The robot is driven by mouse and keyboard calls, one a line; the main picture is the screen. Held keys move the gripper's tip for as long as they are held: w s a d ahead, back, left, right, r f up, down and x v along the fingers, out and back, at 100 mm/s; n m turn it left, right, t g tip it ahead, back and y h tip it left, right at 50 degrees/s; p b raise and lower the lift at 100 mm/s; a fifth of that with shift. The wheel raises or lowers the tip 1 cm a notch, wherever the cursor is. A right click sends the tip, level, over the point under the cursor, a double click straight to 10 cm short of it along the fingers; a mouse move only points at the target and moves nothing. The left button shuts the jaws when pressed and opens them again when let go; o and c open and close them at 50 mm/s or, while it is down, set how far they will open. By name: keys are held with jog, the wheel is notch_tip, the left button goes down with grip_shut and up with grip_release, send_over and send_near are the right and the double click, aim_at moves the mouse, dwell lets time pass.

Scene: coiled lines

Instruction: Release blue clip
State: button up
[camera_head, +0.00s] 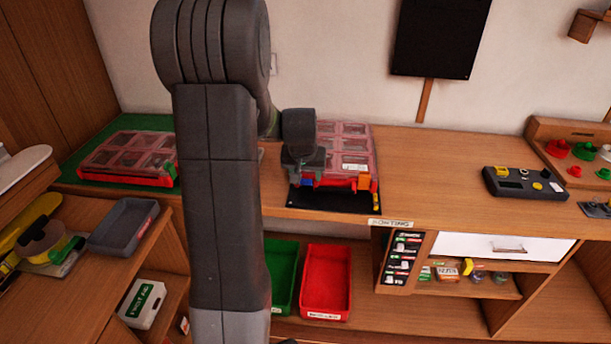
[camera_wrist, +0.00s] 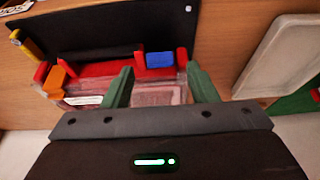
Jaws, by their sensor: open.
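The blue clip (camera_head: 307,183) sits at the left of the front edge of a red case with a clear lid (camera_head: 345,140). In the wrist view the blue clip (camera_wrist: 160,59) lies between red blocks on the case's front strip, just beyond my fingertips. My gripper (camera_wrist: 158,72) is open, its two green fingers apart on either side of the clip's line, with nothing held. In the head view my gripper (camera_head: 306,170) is over the case's front left corner, partly hiding it. An orange clip (camera_head: 364,182) is at the right of the same edge. Whether the blue clip is latched is unclear.
The case lies on a black mat (camera_head: 330,202) near the bench's front edge. A second clear-lidded red case (camera_head: 130,155) is at left on a green mat. A control box (camera_head: 525,184) stands at right. Bare bench (camera_head: 435,165) lies between.

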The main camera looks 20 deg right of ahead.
aim_at(306, 183)
jog(key=shift+x, duration=1.2)
jog(key=c, duration=1)
jog(key=b, duration=0.2)
jog(key=shift+s+f+t+b, duration=0.1)
jog(key=shift+f+t+b, duration=0.2)
jog(key=shift+f, duration=0.1)
jog(key=b, duration=0.3)
jog(key=shift+s+a+f+t+h, duration=0.2)
jog(key=shift+t+h, duration=0.1)
jog(key=shift+h, duration=0.1)
jog(key=shift+r+b, duration=0.15)
jog(key=shift+b, duration=0.35)
jog(key=shift+r, duration=0.1)
jog(key=o, duration=1)
jog(key=shift+s, duration=0.1)
